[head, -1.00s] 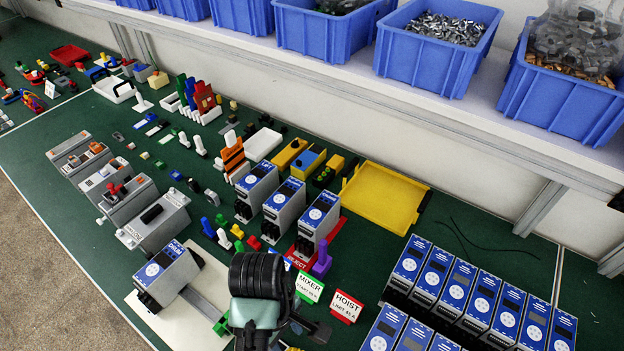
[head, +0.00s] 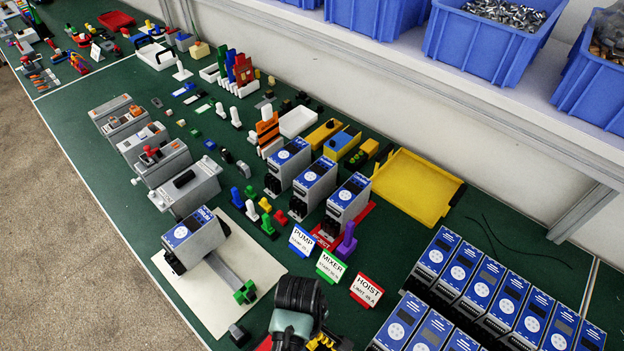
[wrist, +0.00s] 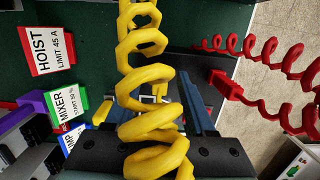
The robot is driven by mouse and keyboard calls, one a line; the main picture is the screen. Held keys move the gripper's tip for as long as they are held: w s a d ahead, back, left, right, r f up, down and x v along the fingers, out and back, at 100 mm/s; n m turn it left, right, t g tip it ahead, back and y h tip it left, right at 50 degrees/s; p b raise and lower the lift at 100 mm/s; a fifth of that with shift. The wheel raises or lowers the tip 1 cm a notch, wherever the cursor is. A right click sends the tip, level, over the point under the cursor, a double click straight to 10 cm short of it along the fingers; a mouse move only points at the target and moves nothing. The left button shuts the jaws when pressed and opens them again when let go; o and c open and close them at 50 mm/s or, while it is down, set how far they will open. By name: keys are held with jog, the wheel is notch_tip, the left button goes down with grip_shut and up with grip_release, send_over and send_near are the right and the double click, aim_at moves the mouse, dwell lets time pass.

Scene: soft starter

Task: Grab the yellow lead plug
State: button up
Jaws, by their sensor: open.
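A yellow coiled lead (wrist: 145,75) runs down the middle of the wrist view, close to the camera and in front of my gripper (wrist: 162,98). My gripper is open, and the coils cover part of its jaws. A small yellow piece (wrist: 160,88) shows behind the coils, between the jaws; I cannot tell whether it is the plug of the yellow lead or whether the jaws touch it. In the head view my arm hides the gripper, and a bit of yellow (head: 324,341) shows beside it at the bottom edge.
A red plug (wrist: 224,85) on a red coiled lead (wrist: 268,52) lies right of the jaws in the wrist view. Label stands for pump (head: 302,241), mixer (head: 330,266) and hoist (head: 366,290) stand near my arm. Rows of blue-faced units (head: 480,285) fill the right side.

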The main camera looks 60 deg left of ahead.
jog(key=shift+f, duration=0.25)
grip_shut()
jog(key=shift+r, duration=0.15)
